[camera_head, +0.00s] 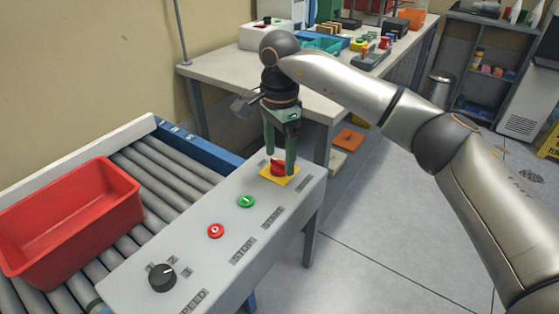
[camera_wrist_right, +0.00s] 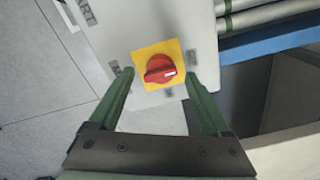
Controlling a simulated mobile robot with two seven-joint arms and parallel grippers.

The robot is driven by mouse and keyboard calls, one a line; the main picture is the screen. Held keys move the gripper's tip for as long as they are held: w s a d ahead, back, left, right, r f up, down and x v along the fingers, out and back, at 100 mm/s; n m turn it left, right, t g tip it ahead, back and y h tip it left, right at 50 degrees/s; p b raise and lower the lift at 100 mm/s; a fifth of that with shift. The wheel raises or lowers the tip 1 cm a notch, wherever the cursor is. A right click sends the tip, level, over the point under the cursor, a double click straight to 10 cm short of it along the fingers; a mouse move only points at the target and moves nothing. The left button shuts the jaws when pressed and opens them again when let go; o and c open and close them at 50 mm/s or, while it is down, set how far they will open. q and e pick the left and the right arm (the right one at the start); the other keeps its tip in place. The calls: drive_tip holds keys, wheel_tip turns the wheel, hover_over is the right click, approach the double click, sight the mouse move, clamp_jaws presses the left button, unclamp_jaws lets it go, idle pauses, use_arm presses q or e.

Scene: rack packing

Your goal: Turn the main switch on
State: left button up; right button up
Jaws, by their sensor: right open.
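The main switch (camera_head: 279,168) is a red rotary knob on a yellow square plate at the far end of a grey control panel (camera_head: 190,250). In the right wrist view the red knob (camera_wrist_right: 159,69) shows whole, its handle lying roughly crosswise with a white mark at its right end. My right gripper (camera_head: 279,166) points down over the switch with its two green fingers apart, one to each side of the knob. In the wrist view the open fingers (camera_wrist_right: 160,82) frame the plate's near edge; I cannot tell whether they touch the knob. My left gripper is not in view.
The panel also carries a green button (camera_head: 246,201), a red button (camera_head: 216,231) and a black dial (camera_head: 162,277). A red crate (camera_head: 75,220) stands on a roller conveyor at left. A workbench (camera_head: 225,75) with several items stands behind. Open floor lies right.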

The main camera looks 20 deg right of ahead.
drive_tip(key=shift+f, duration=0.8)
drive_tip(key=shift+c, duration=0.3)
clamp_jaws()
